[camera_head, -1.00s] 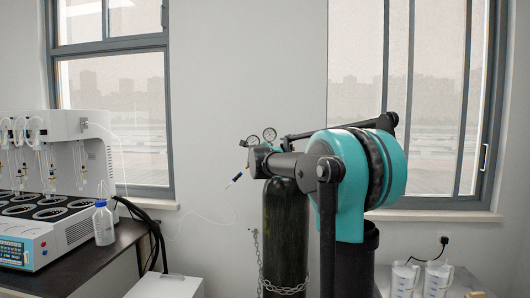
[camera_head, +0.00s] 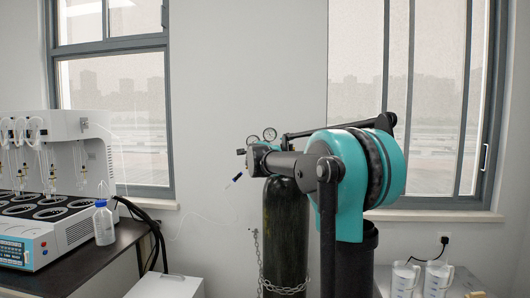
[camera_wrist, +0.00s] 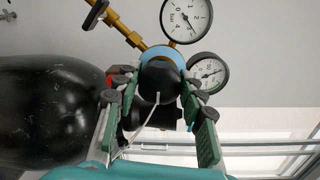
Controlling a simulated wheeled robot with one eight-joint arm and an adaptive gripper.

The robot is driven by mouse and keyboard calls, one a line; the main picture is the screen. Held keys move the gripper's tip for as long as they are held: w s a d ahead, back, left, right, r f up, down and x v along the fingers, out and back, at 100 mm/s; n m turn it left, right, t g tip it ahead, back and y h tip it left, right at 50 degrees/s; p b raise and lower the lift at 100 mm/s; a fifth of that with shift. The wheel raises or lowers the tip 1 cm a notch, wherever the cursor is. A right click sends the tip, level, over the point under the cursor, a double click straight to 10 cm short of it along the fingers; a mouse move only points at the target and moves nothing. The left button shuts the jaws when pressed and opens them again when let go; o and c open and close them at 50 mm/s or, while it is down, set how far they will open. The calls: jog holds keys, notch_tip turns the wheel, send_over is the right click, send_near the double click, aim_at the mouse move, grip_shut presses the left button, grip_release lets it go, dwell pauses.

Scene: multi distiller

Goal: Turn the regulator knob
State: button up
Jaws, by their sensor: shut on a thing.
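The regulator's round black knob (camera_wrist: 158,78) is in the middle of the wrist view, with a blue ring (camera_wrist: 163,54) behind it. My gripper (camera_wrist: 157,90) has its green-padded fingers on both sides of the knob and is shut on it. Two white-faced gauges, an upper one (camera_wrist: 187,17) and a lower one (camera_wrist: 207,72), are beyond the knob. They also show in the head view as small dials (camera_head: 270,134). In the head view my gripper (camera_head: 255,158) is at the regulator, and the knob is hidden there.
A dark gas cylinder (camera_head: 285,235) stands below the regulator, with a chain (camera_head: 288,289) around it. A brass pipe (camera_wrist: 122,28) leads off the regulator. A thin white tube (camera_head: 195,218) hangs to the left.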

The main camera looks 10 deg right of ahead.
jog(key=o, duration=1.2)
jog(key=shift+c, duration=0.2)
jog(key=v, duration=1.2)
jog(key=shift+a, duration=0.1)
